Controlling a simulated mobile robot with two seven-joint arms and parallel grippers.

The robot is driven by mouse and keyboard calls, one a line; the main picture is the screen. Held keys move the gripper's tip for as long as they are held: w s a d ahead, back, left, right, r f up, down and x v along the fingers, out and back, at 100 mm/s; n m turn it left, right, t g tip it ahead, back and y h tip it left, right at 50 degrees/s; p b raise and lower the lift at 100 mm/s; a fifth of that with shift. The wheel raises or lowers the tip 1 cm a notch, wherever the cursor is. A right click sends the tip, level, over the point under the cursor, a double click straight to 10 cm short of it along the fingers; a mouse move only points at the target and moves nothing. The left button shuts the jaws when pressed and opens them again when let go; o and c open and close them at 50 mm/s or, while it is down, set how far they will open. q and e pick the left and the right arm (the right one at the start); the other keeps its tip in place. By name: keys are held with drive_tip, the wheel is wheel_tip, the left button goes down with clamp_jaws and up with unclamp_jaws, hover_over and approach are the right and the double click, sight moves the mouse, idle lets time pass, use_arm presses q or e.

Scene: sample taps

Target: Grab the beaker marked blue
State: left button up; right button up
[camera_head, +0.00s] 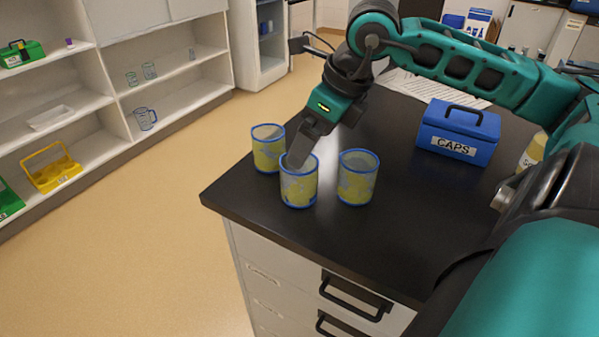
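Three clear beakers with blue rims and patchy yellow on their walls stand upright near the left corner of the dark bench. One is at the back left (267,152), one at the front (299,188) and one at the right (357,180). The front beaker has a small dark blue patch low on its wall; I cannot tell if this is the mark. My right gripper (301,155) points down at the front beaker, its tip overlapping the back of that rim. I cannot tell whether it touches the beaker or how far its fingers are apart. My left gripper is out of view.
A blue box labelled CAPS (457,136) stands on the bench (400,225) at the right. Papers lie behind it, and a yellow-labelled container (531,152) is partly hidden by my arm. The bench front is clear. Shelves with glassware and carriers stand across the floor at left.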

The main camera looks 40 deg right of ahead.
sight(299, 180)
drive_tip(key=shift+p+x, duration=0.6)
drive_tip(key=shift+x, duration=4.05)
drive_tip(key=shift+s+a, duration=0.1)
drive_tip(key=c, duration=1)
